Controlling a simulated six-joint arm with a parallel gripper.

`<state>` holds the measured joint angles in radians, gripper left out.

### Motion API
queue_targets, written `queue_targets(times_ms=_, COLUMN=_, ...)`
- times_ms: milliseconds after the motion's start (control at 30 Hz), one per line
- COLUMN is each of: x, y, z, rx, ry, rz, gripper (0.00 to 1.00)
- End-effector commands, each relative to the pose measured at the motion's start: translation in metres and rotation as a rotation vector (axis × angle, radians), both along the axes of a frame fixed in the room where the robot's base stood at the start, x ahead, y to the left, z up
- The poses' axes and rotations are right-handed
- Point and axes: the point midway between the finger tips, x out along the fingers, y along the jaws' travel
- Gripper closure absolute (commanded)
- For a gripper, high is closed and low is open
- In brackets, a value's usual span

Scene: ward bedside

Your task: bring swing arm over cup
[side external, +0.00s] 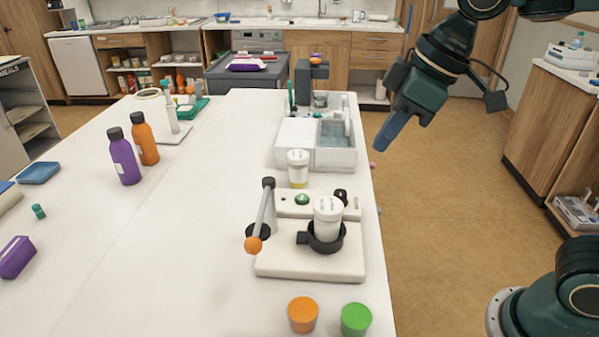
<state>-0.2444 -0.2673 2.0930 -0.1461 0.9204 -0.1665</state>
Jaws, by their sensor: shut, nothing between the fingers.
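The swing arm (264,212) is a grey rod with a black cap at its upper end and an orange ball at its lower, nearer end. It stands at the left of a white base board (310,264), by a black round foot. The ball end points toward the camera, apart from the cup. The white lidded cup (328,212) stands upright in a black ring holder on the right of the board. My gripper (381,145) is shut and empty, with blue fingers pointing down. It hangs beyond the table's right edge, above and behind the board in the picture.
A second white cup (298,162) with a yellow bottom stands behind the board. An orange cylinder (302,315) and a green cylinder (356,319) stand in front. A white sink unit (345,157) is farther back. Purple and orange bottles (123,158) stand left; table between is clear.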

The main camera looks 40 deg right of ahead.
Motion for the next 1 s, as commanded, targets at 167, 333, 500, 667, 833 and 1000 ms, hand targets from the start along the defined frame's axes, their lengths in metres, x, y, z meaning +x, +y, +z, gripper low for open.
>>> queue_targets(times_ms=167, x=0.032, y=0.043, z=-0.004, rx=-0.013, ry=0.023, rz=0.157, gripper=1.0)
queue_targets(times_ms=333, x=0.056, y=0.086, z=-0.012, rx=-0.025, ry=0.039, rz=0.302, gripper=1.0)
queue_targets(times_ms=500, x=0.076, y=0.131, z=-0.026, rx=-0.036, ry=0.055, rz=0.448, gripper=1.0)
queue_targets(times_ms=667, x=0.088, y=0.173, z=-0.043, rx=-0.044, ry=0.068, rz=0.574, gripper=1.0)
queue_targets(times_ms=833, x=0.093, y=0.204, z=-0.058, rx=-0.049, ry=0.077, rz=0.666, gripper=1.0)
queue_targets(times_ms=1000, x=0.095, y=0.216, z=-0.063, rx=-0.051, ry=0.078, rz=0.702, gripper=1.0)
